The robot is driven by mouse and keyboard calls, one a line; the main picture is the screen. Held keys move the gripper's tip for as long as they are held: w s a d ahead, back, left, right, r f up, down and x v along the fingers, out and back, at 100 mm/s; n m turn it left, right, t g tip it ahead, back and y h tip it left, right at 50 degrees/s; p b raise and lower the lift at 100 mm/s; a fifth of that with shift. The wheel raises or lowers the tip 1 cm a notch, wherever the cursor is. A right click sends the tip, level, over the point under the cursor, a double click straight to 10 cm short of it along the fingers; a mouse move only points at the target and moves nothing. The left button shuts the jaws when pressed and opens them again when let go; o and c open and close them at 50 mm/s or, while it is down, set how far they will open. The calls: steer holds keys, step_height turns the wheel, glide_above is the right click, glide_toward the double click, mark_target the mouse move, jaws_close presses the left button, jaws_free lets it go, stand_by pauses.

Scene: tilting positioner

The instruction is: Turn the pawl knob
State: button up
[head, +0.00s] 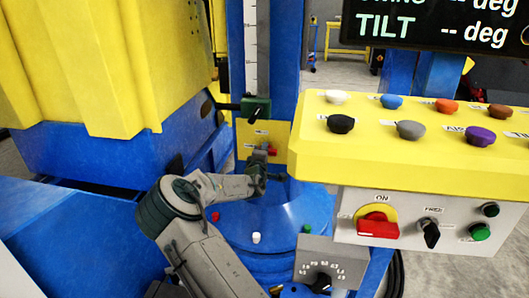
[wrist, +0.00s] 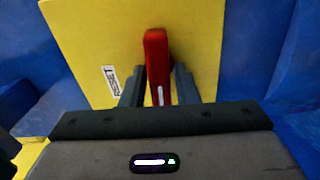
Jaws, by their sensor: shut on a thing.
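The red pawl knob (wrist: 157,62) stands out from a yellow plate (wrist: 95,35) in the wrist view. My gripper (wrist: 158,85) is shut on it, with one dark finger on each side. A label reading "RESET" is on the plate to the left of the knob. In the head view the knob is a small red piece (head: 271,150) on the yellow plate (head: 245,130), and my gripper (head: 262,165) reaches it from below. The fingertips are too small there to make out.
A yellow control panel (head: 430,155) with several coloured knobs and a red ON switch (head: 378,223) is at the right. A grey dial box (head: 340,262) stands below it. A blue round base (head: 290,215) lies under my arm. A yellow block (head: 80,60) fills the upper left.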

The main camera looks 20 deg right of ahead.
steer(key=shift+f+n, duration=0.1)
steer(key=shift+n, duration=0.3)
steer(key=o, duration=0.8)
steer(key=shift+c, duration=0.2)
steer(key=shift+s+a, duration=0.1)
steer(key=p+v, duration=0.3)
steer(key=v, duration=1)
steer(key=shift+s+a, duration=0.25)
steer(key=shift+s, duration=0.05)
